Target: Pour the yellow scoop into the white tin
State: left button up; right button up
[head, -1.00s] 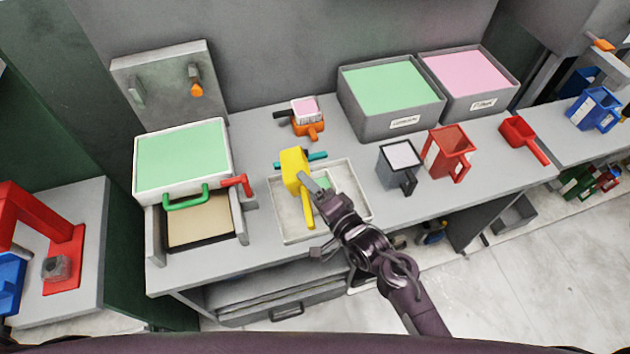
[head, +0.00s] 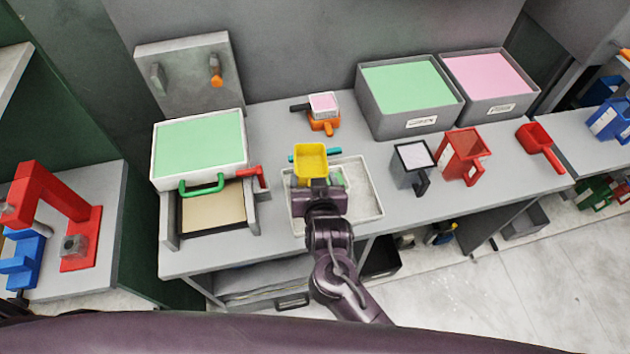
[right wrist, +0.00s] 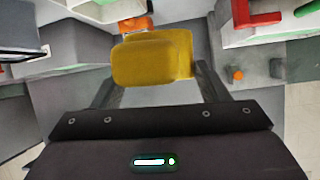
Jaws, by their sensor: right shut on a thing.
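The yellow scoop (head: 311,161) is held over the back left part of a shallow white tin (head: 368,206). Its open side faces up toward the head camera, and its inside looks yellow; I cannot tell whether anything is in it. Green material (head: 337,177) shows in the tin beside the scoop. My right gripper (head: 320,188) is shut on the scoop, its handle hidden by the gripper. The right wrist view also shows the scoop (right wrist: 150,62) between the fingers. My left gripper is not in view.
A press with a green-topped white tray (head: 152,165) stands left. A dark grey jug (head: 400,177) and red jug (head: 451,165) stand right. An orange scale-like item (head: 325,125) and grey bins (head: 407,126) are behind.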

jog(key=shift+r, duration=0.15)
jog(key=shift+r, duration=0.15)
jog(key=shift+r, duration=1.35)
